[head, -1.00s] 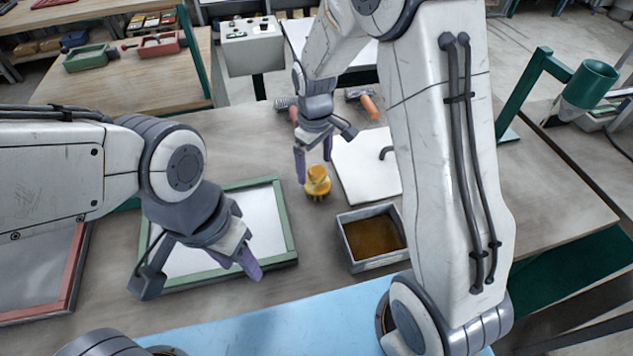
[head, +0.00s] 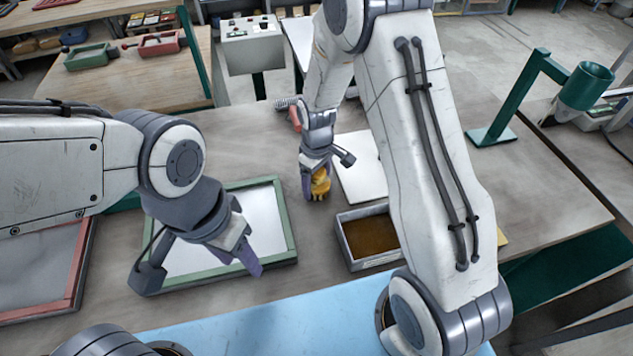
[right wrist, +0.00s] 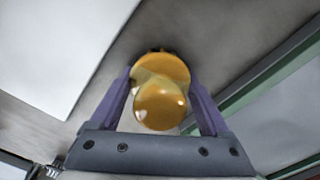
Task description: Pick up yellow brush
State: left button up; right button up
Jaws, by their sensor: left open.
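The yellow brush (head: 321,184) stands on the grey workbench, partly hidden by my right gripper in the head view. In the right wrist view the brush (right wrist: 160,100) shows a round, glossy yellow-orange knob above a wider body. My right gripper (head: 317,183) is down at the brush, and its purple fingers (right wrist: 161,88) stand on either side of it. Narrow gaps show between the fingers and the knob; contact lower down is unclear. My left gripper (head: 205,268) is open and empty above the green-framed screen (head: 286,222).
An open box of brown material (head: 342,236) stands just right of the brush. A white board (head: 358,170) lies behind it. A red-framed screen (head: 75,270) is at far left, and a blue surface (head: 270,325) lies in front. A green stand (head: 515,105) is at right.

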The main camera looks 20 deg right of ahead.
aim_at(317, 173)
jog(key=c, duration=0.5)
jog(key=shift+r, duration=0.55)
notch_tip(317, 173, up, 2)
jog(key=shift+w+r+b, duration=0.1)
jog(key=shift+r+b, duration=0.15)
jog(key=shift+b, duration=0.25)
jog(key=s+d+r, duration=0.2)
jog(key=d, duration=0.1)
jog(key=s+d+r+b, duration=0.1)
jog(key=s+d+r, duration=0.1)
jog(key=d+r, duration=0.1)
jog(key=s+d+r+b, duration=0.1)
jog(key=s+d+r, duration=0.1)
jog(key=d, duration=0.2)
jog(key=shift+s+r, duration=0.1)
jog(key=shift+r, duration=0.1)
jog(key=o, duration=0.7)
jog(key=shift+c, duration=1.5)
